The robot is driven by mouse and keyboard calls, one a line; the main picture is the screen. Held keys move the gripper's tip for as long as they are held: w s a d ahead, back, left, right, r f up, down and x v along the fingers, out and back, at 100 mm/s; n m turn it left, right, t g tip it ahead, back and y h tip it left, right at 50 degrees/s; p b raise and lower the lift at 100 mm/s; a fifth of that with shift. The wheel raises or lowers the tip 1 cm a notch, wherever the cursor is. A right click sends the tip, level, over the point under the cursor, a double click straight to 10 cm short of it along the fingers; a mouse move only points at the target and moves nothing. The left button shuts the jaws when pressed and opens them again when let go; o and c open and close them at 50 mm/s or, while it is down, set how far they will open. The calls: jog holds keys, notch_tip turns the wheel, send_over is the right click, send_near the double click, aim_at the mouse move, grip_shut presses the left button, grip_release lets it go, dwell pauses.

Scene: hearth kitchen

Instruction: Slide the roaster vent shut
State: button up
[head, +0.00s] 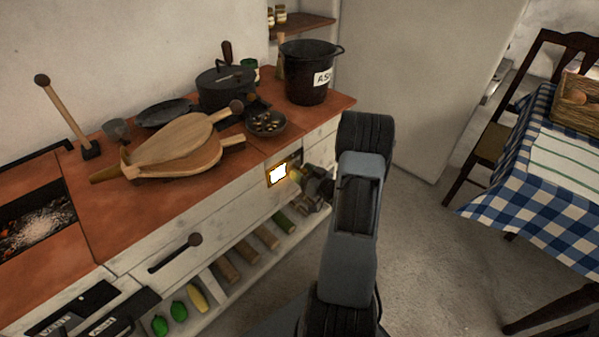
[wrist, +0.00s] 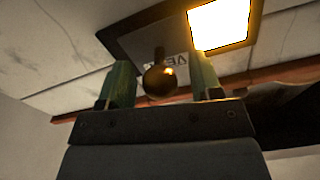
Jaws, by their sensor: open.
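The roaster vent is a dark framed opening in the white front of the counter, and its uncovered part (head: 278,174) glows bright yellow. In the wrist view the glowing opening (wrist: 219,25) sits at the upper right, beside a dark plate with partly hidden lettering. A round dark knob (wrist: 160,81) stands out from the plate. My gripper (head: 300,176) is at the counter front, just right of the glow. In the wrist view my gripper (wrist: 162,68) is open, with one green finger on each side of the knob and visible gaps. The arm hides part of the vent in the head view.
A bellows (head: 175,148), a bowl (head: 266,124) and a black ash bucket (head: 308,75) stand on the counter top. A black handle (head: 175,253) juts from the front at the left. A checked table (head: 510,205) and chair are at the right, with open floor between.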

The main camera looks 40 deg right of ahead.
jog(key=shift+w+a, duration=0.15)
jog(key=shift+w, duration=0.6)
jog(key=shift+c, duration=0.4)
grip_shut()
